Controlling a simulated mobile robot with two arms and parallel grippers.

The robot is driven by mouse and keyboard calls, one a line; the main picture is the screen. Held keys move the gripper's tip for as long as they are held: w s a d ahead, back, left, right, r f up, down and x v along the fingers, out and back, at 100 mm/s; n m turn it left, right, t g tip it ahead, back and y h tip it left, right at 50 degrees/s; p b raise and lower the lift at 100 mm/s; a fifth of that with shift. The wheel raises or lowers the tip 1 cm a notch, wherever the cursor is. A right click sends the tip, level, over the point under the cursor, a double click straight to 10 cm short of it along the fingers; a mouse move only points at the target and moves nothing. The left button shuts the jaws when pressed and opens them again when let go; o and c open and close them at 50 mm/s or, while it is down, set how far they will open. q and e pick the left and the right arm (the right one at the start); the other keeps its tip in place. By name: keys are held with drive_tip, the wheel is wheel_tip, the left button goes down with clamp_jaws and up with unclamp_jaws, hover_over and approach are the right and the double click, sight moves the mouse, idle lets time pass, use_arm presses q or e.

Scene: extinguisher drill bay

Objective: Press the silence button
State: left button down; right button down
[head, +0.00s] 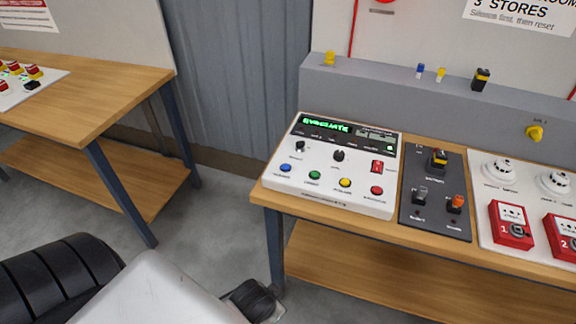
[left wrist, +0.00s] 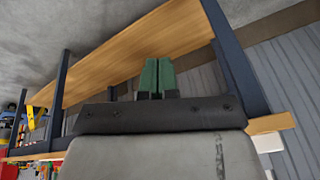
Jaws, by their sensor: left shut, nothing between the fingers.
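A white control panel (head: 333,190) lies on the right workbench, with a lit green display (head: 326,121) along its back. Its front row has a blue button (head: 285,167), a green button (head: 314,175), a yellow button (head: 345,183) and a red button (head: 377,190). The small labels are too blurred to tell which is the silence button. My left gripper (left wrist: 158,75) shows in the left wrist view, its two green fingers shut together and empty. It is away from the panel buttons. My right gripper is not in view.
A dark switch plate (head: 435,222) and red call points (head: 510,225) lie right of the panel. A grey ledge (head: 390,88) with small items stands behind. Another wooden bench (head: 105,82) is at left. Grey floor (head: 205,215) lies open between the benches.

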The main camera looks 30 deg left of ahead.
use_arm(q)
drive_tip(key=w+a+r+m+t+h, duration=0.1)
drive_tip(key=w+r+m+t+h, duration=0.3)
drive_tip(key=w+r+m+t, duration=0.75)
drive_tip(key=w+a+r+m+t+h, duration=0.1)
drive_tip(key=w+r+m+t+h, duration=0.25)
drive_tip(key=w+r+m, duration=0.9)
drive_tip(key=w+a+m+g+y, duration=0.1)
drive_tip(key=w+a+m+g, duration=0.2)
drive_tip(key=a, duration=0.4)
drive_tip(key=w+a+r+m+g+y, duration=0.1)
drive_tip(key=w+a+m+g, duration=0.3)
drive_tip(key=a+g, duration=0.4)
drive_tip(key=shift+w+r+m, duration=0.2)
drive_tip(key=shift+w+m, duration=0.1)
drive_tip(key=shift+w, duration=0.1)
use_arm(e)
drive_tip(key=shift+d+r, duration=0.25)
use_arm(q)
drive_tip(key=shift+d, duration=0.1)
